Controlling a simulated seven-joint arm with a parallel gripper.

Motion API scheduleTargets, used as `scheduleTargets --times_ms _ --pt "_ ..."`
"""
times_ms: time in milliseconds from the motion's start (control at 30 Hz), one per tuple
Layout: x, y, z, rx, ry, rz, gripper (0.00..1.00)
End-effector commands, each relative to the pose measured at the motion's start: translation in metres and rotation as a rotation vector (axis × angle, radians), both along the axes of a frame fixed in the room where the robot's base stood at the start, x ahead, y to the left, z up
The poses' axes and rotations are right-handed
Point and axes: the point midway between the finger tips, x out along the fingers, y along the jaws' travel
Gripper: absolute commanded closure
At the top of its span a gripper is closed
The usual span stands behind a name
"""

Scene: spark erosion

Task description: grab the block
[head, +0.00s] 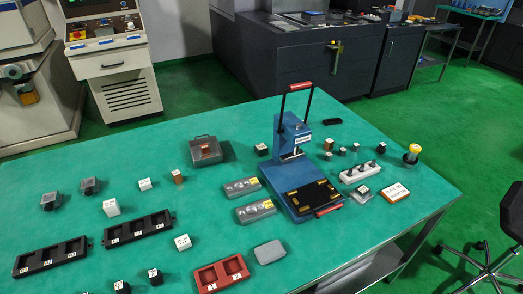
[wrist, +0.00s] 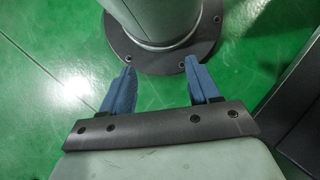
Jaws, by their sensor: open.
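My gripper (wrist: 158,64) shows only in the wrist view. Its two blue fingers are spread apart with nothing between them, above the green floor. Several small blocks stand apart on the green table in the head view, and I cannot tell which one the task means. White blocks are at the left (head: 111,208), the front middle (head: 182,242) and further back (head: 145,184). A brown block (head: 177,176) with a pale top stands right of the back white one. Dark blocks with white labels stand at the front edge (head: 155,277) and behind the middle (head: 261,150).
A blue press (head: 290,135) with a tall handle stands on the green table (head: 235,225). In the wrist view, a round dark base plate (wrist: 160,57) is close to the fingertips.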

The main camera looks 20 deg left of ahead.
Motion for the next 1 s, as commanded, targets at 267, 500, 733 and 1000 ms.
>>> scheduleTargets --times_ms 267,500,733,1000 --pt "0.000 0.000 0.000 0.000 -0.001 -0.001 0.39" --pt "0.000 0.000 0.000 0.001 -0.001 -0.002 0.34" --pt "0.000 0.000 0.000 0.001 -0.001 -0.002 0.22" --pt "0.024 -0.005 -0.008 0.012 -0.045 -0.020 0.22"
